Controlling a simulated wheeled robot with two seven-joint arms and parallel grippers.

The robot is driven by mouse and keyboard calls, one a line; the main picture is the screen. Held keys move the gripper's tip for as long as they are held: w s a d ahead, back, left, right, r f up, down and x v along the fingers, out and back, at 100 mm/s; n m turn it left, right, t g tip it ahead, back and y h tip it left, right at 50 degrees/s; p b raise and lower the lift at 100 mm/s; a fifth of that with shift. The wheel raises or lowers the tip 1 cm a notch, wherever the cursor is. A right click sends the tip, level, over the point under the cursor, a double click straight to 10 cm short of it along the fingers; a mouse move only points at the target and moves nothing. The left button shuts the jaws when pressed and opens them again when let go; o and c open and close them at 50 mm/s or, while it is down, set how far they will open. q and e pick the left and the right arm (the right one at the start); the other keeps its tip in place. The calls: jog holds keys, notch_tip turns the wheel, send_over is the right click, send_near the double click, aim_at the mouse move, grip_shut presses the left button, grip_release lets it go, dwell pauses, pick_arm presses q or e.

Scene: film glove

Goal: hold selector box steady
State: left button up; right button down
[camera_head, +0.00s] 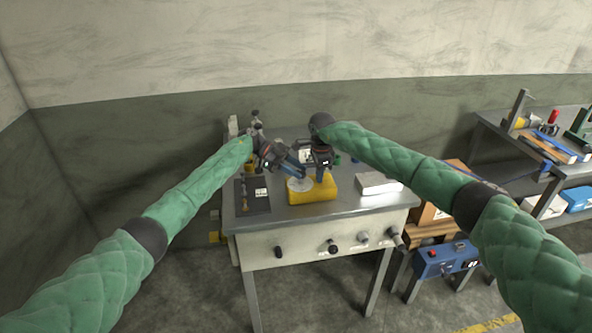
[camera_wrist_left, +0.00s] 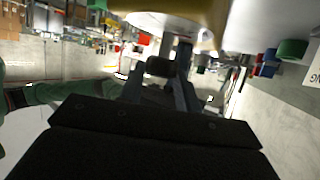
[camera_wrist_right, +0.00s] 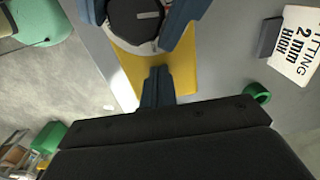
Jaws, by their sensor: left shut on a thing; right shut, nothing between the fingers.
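The selector box is most likely the yellow box (camera_head: 322,190) on the metal table, with a pale round dial (camera_head: 299,184) on it. It also shows in the right wrist view (camera_wrist_right: 183,72) and along the top of the left wrist view (camera_wrist_left: 200,9).
A dark board (camera_head: 260,204) lies left of the box, a pale block (camera_head: 378,183) right. Knobs (camera_head: 333,247) line the table front (camera_head: 300,252). A blue case (camera_head: 447,258) stands lower right.

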pick_arm(q)
jog(key=shift+w+d+f+m+g+y, duration=0.15)
jog(key=shift+m+g+y, duration=0.4)
jog(key=shift+m+g, duration=0.45)
jog(key=shift+w+f+m+g+y, duration=0.1)
jog(key=shift+m+g+y, duration=0.45)
jog(key=shift+m+g, duration=0.4)
jog(key=shift+g, duration=0.25)
jog(key=shift+r+m+g+y, duration=0.15)
jog(key=shift+m+g+y, duration=0.15)
jog(key=shift+m+y, duration=0.15)
jog(key=o, duration=1)
jog(key=shift+c, duration=0.2)
jog(key=shift+r, duration=0.1)
jog(key=shift+n+t+h, duration=0.35)
jog(key=shift+n+t, duration=0.05)
